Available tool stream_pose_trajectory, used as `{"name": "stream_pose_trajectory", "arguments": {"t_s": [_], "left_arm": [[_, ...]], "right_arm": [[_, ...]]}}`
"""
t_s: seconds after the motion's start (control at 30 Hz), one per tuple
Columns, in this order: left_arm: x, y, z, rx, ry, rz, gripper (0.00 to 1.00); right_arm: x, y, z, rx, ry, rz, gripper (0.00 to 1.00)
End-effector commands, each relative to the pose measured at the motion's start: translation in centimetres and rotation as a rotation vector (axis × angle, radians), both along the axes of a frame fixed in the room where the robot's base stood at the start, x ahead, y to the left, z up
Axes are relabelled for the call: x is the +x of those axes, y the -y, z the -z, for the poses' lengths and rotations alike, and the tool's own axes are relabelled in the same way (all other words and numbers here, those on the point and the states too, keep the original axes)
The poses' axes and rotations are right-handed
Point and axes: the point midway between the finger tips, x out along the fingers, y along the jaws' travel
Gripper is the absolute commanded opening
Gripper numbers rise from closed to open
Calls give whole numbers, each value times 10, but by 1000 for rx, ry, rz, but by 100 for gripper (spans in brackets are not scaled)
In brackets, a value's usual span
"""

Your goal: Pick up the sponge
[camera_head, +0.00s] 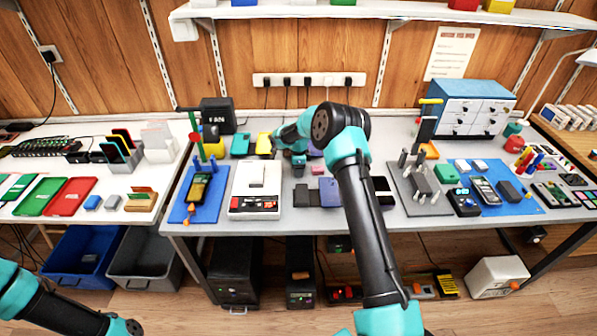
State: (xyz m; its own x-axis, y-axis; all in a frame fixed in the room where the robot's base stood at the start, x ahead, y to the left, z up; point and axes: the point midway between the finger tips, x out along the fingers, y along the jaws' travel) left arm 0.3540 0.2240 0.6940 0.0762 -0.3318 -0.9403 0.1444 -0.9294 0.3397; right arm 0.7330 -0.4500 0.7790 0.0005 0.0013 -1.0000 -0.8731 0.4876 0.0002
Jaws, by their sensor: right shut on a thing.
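My right arm reaches from the bottom centre over the grey workbench (215,215) to its back. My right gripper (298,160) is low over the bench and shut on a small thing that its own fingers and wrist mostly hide. I cannot tell for certain which object is the sponge. A flat yellow piece (264,143), which may be it, lies just left of the gripper, beside a teal piece (240,145). Part of my left arm shows at the lower left, and its gripper is not in view.
A white device (256,202) and a blue mat (180,212) with a yellow tool lie left of my right arm. A grey fixture (422,183), another blue mat (525,207) with phones and a blue drawer cabinet (470,108) stand right. A shelf (400,10) hangs above.

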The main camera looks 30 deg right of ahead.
Motion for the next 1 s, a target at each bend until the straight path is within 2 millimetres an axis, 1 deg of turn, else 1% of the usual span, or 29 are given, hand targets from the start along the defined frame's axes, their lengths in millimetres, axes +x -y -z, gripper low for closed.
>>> {"name": "stream_pose_trajectory", "arguments": {"t_s": [0.27,0.37,0.57,0.6,0.77,1.0], "left_arm": [[0,0,0,0,0,0,49],[0,0,0,0,0,0,49],[0,0,0,0,0,0,49],[0,0,0,0,0,0,49],[0,0,0,0,0,0,49],[0,0,0,0,0,0,49]], "right_arm": [[0,0,-3,0,0,0,27],[0,0,-10,0,1,0,27],[1,0,-34,-2,1,0,27],[-1,0,-37,-2,-1,0,27],[-16,-9,-38,-1,-2,-1,27],[-49,-30,-42,-1,-2,-2,27]]}}
